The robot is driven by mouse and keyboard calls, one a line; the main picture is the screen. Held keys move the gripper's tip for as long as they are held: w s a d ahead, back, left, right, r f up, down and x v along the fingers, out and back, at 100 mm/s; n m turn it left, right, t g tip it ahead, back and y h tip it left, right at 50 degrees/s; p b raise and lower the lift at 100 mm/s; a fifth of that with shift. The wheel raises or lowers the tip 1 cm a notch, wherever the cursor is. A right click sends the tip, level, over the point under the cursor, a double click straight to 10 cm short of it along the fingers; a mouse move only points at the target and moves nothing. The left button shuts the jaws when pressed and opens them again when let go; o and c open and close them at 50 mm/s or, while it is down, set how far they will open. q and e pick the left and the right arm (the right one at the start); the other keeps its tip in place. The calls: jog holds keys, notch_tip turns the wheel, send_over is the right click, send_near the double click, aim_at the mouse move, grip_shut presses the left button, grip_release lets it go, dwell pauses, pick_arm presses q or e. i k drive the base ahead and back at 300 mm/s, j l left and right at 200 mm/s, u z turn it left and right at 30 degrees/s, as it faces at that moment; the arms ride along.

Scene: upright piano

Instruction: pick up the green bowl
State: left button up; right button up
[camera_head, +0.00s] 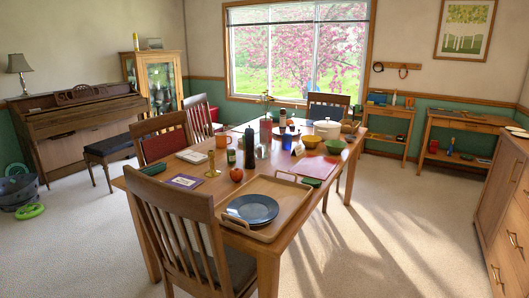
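A green bowl (335,147) stands upright near the right edge of the wooden dining table (263,182), towards its far half. Neither of my grippers shows in the head view. The green bowl's inside is too small to make out clearly.
A white pot (327,129) stands behind the bowls. A pink folder (314,167) and a wooden tray (289,191) with dark plates (252,208) lie nearer. Chairs (189,235) stand around the table. The carpet right of the table is clear, up to the wooden cabinet (507,195).

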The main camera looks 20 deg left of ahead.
aim_at(335, 148)
jog(key=i+l+u, duration=0.2)
jog(key=u, duration=0.15)
jog(key=i+l+u, duration=0.2)
jog(key=l+u, duration=0.15)
jog(key=i+l+u, duration=0.15)
jog(key=l, duration=0.25)
jog(key=i+l+u, duration=0.1)
jog(key=l, duration=0.25)
jog(key=i+l, duration=0.15)
jog(key=l, duration=0.25)
jog(key=i+l, duration=0.1)
jog(key=l, duration=0.35)
jog(key=i+l, duration=0.15)
jog(key=l, duration=0.25)
jog(key=i+l+u, duration=0.1)
jog(key=l, duration=0.35)
